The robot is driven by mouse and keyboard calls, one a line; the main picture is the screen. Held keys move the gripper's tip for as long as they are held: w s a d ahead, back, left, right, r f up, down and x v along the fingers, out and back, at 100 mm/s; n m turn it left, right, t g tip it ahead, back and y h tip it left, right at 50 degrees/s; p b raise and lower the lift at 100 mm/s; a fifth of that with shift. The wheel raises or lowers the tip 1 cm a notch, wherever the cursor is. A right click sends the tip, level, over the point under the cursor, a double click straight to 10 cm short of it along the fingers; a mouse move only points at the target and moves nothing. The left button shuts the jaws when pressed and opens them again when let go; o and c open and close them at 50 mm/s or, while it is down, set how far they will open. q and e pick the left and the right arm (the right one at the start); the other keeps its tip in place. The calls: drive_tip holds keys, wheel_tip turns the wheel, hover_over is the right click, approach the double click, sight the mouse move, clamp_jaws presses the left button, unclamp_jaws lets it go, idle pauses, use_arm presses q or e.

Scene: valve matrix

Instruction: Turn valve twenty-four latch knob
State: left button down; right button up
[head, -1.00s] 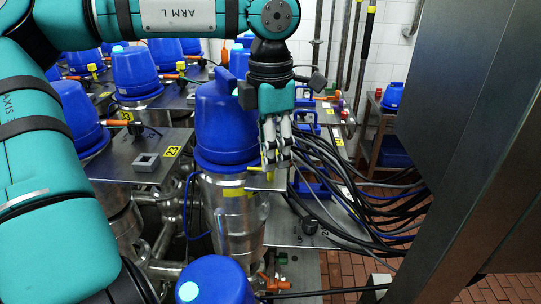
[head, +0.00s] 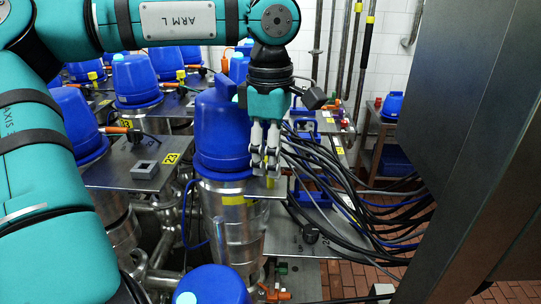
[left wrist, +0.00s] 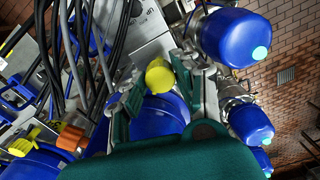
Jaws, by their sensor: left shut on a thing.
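My left gripper (head: 266,165) points down beside the large blue valve head (head: 222,135) on a steel body. Its fingers stand at the edge of a steel plate (head: 300,238) there. In the left wrist view a yellow knob (left wrist: 160,76) lies between the two fingers, and the gripper is shut on it. How far the knob is turned cannot be told. The number on this plate is too unclear to read. My right gripper is not in view.
Black cables (head: 350,190) run close to the right of the gripper. Another blue valve head (head: 212,287) stands in front. A grey steel panel (head: 460,130) fills the right. Brick floor (head: 345,275) shows below.

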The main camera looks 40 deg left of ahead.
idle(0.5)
use_arm(q)
drive_tip(key=c, duration=1)
unclamp_jaws()
drive_tip(key=shift+r, duration=0.15)
wheel_tip(320, 180, up, 12)
drive_tip(key=shift+f, duration=0.1)
drive_tip(key=shift+f, duration=0.1)
